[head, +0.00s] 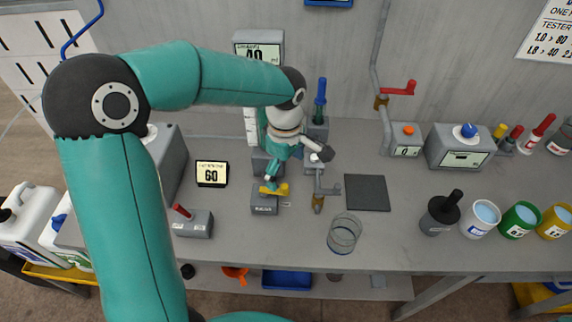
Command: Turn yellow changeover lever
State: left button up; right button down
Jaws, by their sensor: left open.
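The yellow changeover lever (275,190) sits on top of a small grey labelled block (264,206) near the middle of the bench. Its handle lies roughly level, pointing to the right. My left gripper (296,167) is open just behind and above the lever, pointing down. One finger ends close to the lever's left part; I cannot tell whether it touches. The other finger is spread out to the right. Nothing shows between the fingers. My right gripper is not in view.
A grey tap-like fitting (318,190) stands just right of the lever, with a dark square mat (367,193) beyond it. A glass beaker (344,233) is in front. A display (212,173) and a red-handled box (193,223) stand to the left.

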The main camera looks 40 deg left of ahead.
aim_at(284, 186)
pick_arm(q)
jog(key=shift+s+f+b, duration=0.1)
jog(key=shift+f+b, duration=2.45)
jog(key=shift+f, duration=0.75)
grip_shut()
jog(key=c, duration=1.8)
grip_release()
jog(key=shift+s, duration=0.1)
